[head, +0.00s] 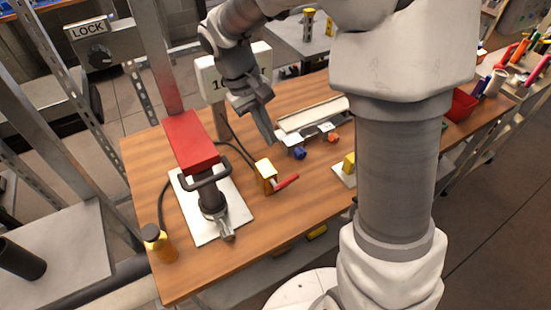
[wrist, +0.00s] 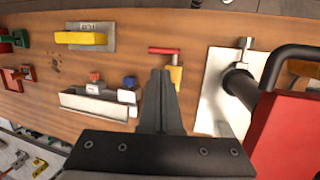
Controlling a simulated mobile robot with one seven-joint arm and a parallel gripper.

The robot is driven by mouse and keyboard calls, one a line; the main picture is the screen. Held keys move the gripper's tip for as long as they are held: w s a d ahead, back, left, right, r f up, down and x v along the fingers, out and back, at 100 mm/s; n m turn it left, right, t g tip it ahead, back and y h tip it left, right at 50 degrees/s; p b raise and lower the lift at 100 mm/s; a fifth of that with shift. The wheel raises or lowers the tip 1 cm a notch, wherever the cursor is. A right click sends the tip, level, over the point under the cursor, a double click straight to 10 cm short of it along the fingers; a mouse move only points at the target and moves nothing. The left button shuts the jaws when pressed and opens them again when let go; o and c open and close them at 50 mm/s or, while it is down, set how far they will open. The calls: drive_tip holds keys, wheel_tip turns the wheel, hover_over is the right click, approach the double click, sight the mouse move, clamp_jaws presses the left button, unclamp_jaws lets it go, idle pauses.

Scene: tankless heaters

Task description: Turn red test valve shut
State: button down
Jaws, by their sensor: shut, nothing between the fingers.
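The red test valve has a yellow body (head: 265,176) and a red lever handle (head: 287,182), which points to the right and slightly up in the head view. In the wrist view the red handle (wrist: 164,50) lies across the picture above the yellow body (wrist: 176,78). My gripper (head: 270,138) is shut and empty, pointing down over the table behind the valve. In the wrist view its fingertips (wrist: 161,74) lie just left of the yellow body and below the handle, partly covering the body's edge. I cannot tell the height gap; no contact is visible.
A red machine (head: 191,140) with a black handle stands on a white plate (head: 236,205) left of the valve. A white tray-like unit (head: 313,115) with blue (head: 299,152) and orange (head: 333,137) knobs lies behind. A yellow bottle (head: 159,244) stands at the front left. Wood (head: 300,215) in front is clear.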

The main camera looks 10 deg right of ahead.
approach(291, 177)
drive_tip(key=x, duration=0.7)
drive_tip(key=shift+a, duration=0.1)
idle(0.3)
